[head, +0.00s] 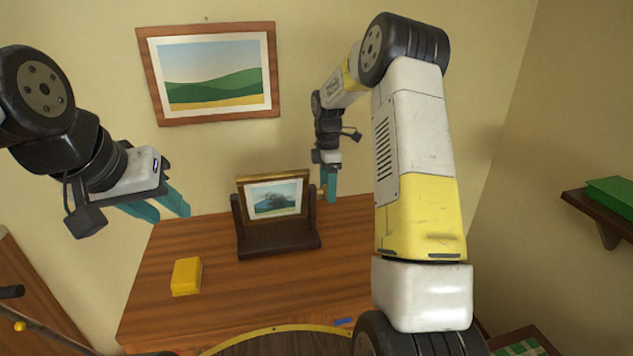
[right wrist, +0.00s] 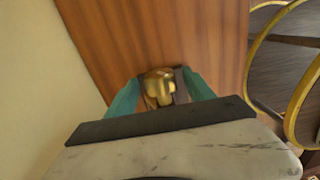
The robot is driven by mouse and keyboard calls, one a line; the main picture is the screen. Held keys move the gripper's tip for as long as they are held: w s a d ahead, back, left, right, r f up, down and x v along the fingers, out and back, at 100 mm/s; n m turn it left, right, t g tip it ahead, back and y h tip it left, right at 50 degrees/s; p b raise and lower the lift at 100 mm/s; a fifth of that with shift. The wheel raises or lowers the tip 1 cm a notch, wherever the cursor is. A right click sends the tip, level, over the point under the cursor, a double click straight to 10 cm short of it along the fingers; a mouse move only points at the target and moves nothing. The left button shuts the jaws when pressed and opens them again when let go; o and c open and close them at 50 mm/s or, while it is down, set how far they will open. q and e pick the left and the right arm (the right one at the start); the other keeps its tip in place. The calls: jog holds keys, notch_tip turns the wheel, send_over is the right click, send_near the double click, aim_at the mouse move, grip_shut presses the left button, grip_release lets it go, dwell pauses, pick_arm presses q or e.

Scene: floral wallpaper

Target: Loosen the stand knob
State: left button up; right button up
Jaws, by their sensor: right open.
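A dark wooden stand (head: 278,243) stands on the table and holds a small gold-framed picture (head: 275,198), tilted slightly. The brass stand knob (right wrist: 160,84) shows in the right wrist view between the two teal fingers of my right gripper (right wrist: 163,92). The fingers are apart, one on each side of the knob, with visible gaps. In the head view my right gripper (head: 330,184) points down at the right side of the stand and largely hides the knob. My left gripper (head: 160,208) is in the air left of the stand, fingers apart and empty.
A yellow block (head: 186,276) lies on the wooden table (head: 230,305), left of the stand. A landscape picture (head: 212,75) hangs on the wall behind. A shelf (head: 602,212) with a green object (head: 612,193) is at the right. The table front is mostly clear.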

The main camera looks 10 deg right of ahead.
jog(key=shift+f, duration=0.1)
grip_shut()
jog(key=shift+s+t, duration=0.1)
jog(key=shift+t, duration=0.2)
jog(key=t, duration=0.3)
jog(key=shift+s+t, duration=0.3)
jog(key=shift+t, duration=0.1)
jog(key=t, duration=0.4)
jog(key=shift+s+a+f+t, duration=0.15)
jog(key=shift+s+f+t, duration=0.05)
jog(key=shift+t, duration=0.1)
jog(key=t, duration=0.5)
jog(key=shift+s+d+f, duration=0.2)
jog(key=shift+d+f, duration=0.05)
jog(key=shift+f, duration=0.15)
jog(key=shift+t+y, duration=0.3)
jog(key=shift+t, duration=1.8)
jog(key=shift+w+a, duration=0.1)
